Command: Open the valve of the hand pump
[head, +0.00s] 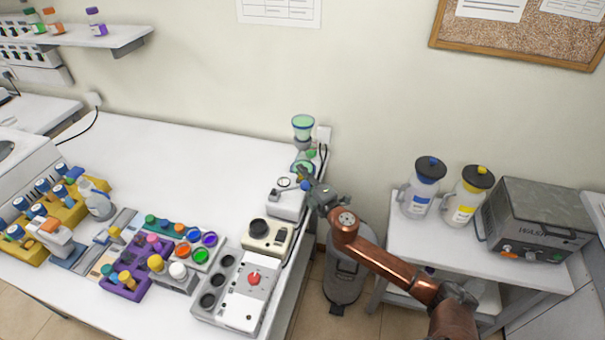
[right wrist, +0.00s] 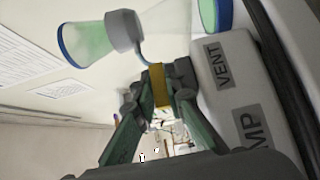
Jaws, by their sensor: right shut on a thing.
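The hand pump is a white box (head: 285,204) at the right edge of the white bench in the head view. In the right wrist view, its pale housing (right wrist: 222,62) carries labels reading "VENT" and "MP". A small yellow valve piece (right wrist: 160,84) sits beside the VENT label. My right gripper (head: 308,182) reaches the pump from the right. In the right wrist view, its fingers (right wrist: 161,98) are closed on the yellow piece. A clear cup with green contents (head: 303,127) stands behind the pump. The gripper hides part of the pump in the head view. My left gripper is out of view.
A beige device with a black knob (head: 266,236) and a white unit with a red knob (head: 238,290) stand in front of the pump. Colourful vials (head: 181,250) fill the bench front. A side table (head: 398,250) holds two jugs and a grey box. The bench's back middle is clear.

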